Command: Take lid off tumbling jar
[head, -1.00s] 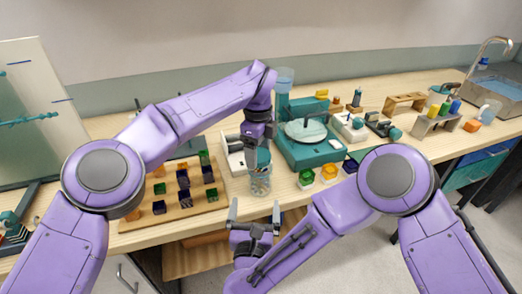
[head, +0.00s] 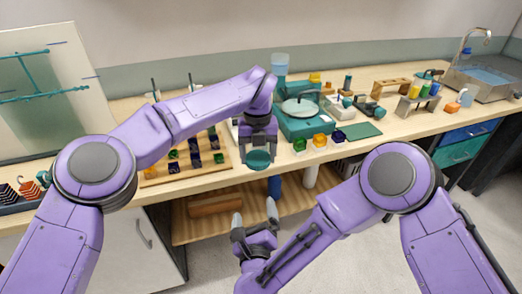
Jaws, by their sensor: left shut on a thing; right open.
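My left gripper (head: 258,150) is shut at the near edge of the bench. A round teal disc, which looks like the jar's lid (head: 258,160), shows at its fingertips and faces the camera. The clear jar body is not visible; I cannot tell whether it is behind the disc. My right gripper (head: 255,214) is open and empty, below and in front of the disc, with its two fingers pointing up and apart.
A wooden board (head: 218,167) with dark and green cubes lies left of the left gripper. A teal machine (head: 303,126) and small coloured jars (head: 320,141) stand to the right. A lower shelf (head: 230,226) holds a blue cylinder (head: 274,187) and a white one (head: 310,177).

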